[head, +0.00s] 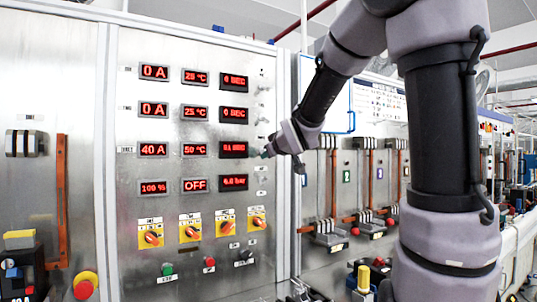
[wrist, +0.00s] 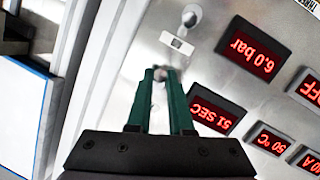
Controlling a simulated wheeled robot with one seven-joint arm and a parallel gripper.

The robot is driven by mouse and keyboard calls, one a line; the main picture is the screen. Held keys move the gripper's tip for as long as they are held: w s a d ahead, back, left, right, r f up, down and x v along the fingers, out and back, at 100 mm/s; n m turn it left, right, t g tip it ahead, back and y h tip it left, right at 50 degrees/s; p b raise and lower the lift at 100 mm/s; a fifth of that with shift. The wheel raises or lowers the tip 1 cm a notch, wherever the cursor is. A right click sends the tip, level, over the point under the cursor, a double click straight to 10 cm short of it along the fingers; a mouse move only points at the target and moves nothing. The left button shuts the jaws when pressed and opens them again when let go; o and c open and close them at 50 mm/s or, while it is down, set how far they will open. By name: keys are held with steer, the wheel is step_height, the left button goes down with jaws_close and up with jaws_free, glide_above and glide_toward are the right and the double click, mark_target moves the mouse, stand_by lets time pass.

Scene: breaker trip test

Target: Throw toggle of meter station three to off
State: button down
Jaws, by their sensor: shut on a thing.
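The meter station three row on the steel panel shows 40 A (head: 153,149), 50 °C (head: 194,149) and a red seconds display (head: 233,149), which reads 51 SEC in the wrist view (wrist: 210,109). Its small metal toggle (wrist: 160,75) sits beside that display, mostly hidden between my green fingers. My gripper (head: 266,153) is at the right end of this row, its fingertips at the panel. In the wrist view my gripper (wrist: 161,73) is shut on the toggle. The lever's exact tilt cannot be told.
Another toggle (wrist: 190,17) and a white label (wrist: 177,43) are close to my fingertips, near the 6.0 bar display (wrist: 250,48). Orange rotary switches (head: 188,233) and push buttons (head: 208,262) are lower on the panel. The panel's right edge is near my gripper.

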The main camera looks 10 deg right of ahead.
stand_by(0.4)
steer(key=c, duration=0.8)
jaws_free()
steer(key=shift+c, duration=0.2)
steer(key=v, duration=1)
steer(key=shift+s, duration=0.35)
